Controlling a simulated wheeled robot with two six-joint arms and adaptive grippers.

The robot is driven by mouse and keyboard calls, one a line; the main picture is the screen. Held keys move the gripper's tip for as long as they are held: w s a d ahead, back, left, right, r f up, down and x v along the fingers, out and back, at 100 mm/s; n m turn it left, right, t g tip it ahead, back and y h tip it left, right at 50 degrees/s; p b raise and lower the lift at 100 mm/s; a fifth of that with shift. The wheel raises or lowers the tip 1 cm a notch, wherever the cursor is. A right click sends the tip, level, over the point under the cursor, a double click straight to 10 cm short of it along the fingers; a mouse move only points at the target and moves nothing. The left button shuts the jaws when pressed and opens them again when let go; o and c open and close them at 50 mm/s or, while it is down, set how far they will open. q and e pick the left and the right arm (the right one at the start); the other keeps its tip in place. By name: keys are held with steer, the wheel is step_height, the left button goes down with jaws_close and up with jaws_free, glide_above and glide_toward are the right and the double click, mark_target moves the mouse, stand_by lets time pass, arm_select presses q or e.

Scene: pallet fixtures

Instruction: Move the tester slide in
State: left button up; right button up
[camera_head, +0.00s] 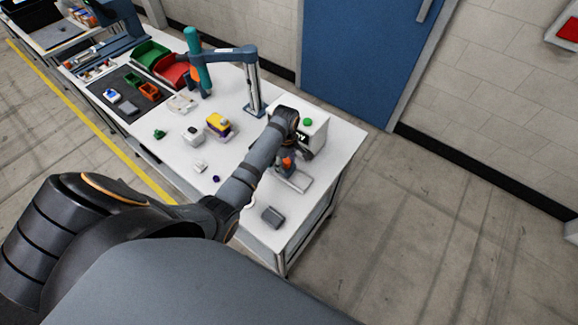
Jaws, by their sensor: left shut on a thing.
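The tester (315,137) is a white box with a green button on top and a small dark display, near the right end of the white table. Its slide (297,181) is a light grey plate sticking out from the tester's front, low over the table. My left arm reaches across the table, and my left gripper (287,164) is at the slide, in front of the tester. It is shut on the slide, by an orange-red part; the exact contact is small and partly hidden by the arm. My right gripper is out of view.
A grey block (272,217) lies near the table's front edge. A yellow and purple box (218,126), a white box (192,135) and small parts lie left of my arm. A post with an arm (252,85) stands behind. Green (150,55) and red (173,71) bins are farther back.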

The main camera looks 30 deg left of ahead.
arm_select(q)
steer(key=shift+w+d+r+p, duration=0.15)
steer(key=shift+r+p, duration=0.15)
steer(key=shift+r, duration=0.3)
steer(key=shift+w+r+p, duration=0.1)
steer(key=shift+r+p, duration=0.2)
steer(key=shift+r, duration=0.3)
steer(key=shift+s+r, duration=0.15)
steer(key=shift+r, duration=2.6)
